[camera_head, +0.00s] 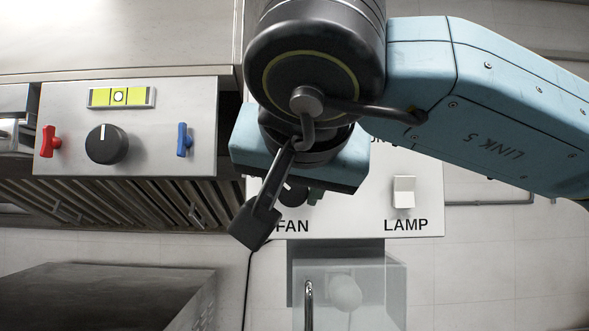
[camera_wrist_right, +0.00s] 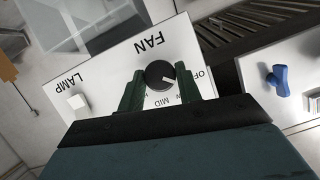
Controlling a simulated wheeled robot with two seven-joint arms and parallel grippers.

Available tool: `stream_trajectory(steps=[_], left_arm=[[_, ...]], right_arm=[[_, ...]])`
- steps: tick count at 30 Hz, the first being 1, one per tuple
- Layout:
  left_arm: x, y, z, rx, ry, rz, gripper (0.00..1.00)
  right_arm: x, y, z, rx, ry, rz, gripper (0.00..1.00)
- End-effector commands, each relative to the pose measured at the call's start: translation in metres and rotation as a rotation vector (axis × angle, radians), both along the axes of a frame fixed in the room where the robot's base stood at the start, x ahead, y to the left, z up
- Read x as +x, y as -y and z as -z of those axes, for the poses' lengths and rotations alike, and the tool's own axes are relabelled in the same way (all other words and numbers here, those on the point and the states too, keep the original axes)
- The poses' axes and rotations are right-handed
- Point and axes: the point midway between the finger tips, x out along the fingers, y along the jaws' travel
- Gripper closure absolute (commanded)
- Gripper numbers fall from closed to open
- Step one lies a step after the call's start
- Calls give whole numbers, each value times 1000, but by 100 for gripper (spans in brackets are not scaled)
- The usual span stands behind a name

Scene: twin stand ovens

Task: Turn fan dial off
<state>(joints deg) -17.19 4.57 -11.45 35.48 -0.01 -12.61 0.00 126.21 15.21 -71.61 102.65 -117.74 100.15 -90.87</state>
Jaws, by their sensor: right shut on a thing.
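The fan dial (camera_wrist_right: 158,73) is a round dark knob with a white pointer line, on a white panel (camera_wrist_right: 105,66) below the word FAN in the right wrist view. The pointer aims to the lower right there, between the partly hidden OFF and LOW marks. My right gripper (camera_wrist_right: 160,84) has its two dark green fingers on either side of the dial and is shut on it. In the head view the dial (camera_head: 291,194) is mostly hidden behind my right wrist. My left gripper is not in view.
A white LAMP switch (camera_head: 404,192) sits right of the dial in the head view. An oven control panel (camera_head: 70,118) with a black knob (camera_head: 107,144), a red lever (camera_head: 50,142) and a blue lever (camera_head: 184,139) is at the left. A clear-covered lamp bulb (camera_head: 345,292) is below.

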Motion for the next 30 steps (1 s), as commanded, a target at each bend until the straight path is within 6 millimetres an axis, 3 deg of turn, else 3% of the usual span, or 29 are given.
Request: stream_trajectory(steps=[12, 28, 29, 30], left_arm=[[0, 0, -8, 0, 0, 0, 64], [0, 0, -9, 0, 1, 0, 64], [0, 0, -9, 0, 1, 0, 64], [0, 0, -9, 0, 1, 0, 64]], right_arm=[[0, -1, 0, -186, 2, 0, 88], [0, -1, 0, -209, 0, -1, 88], [0, -1, 0, -209, 0, -1, 62], [0, -1, 0, -209, 0, -1, 57]])
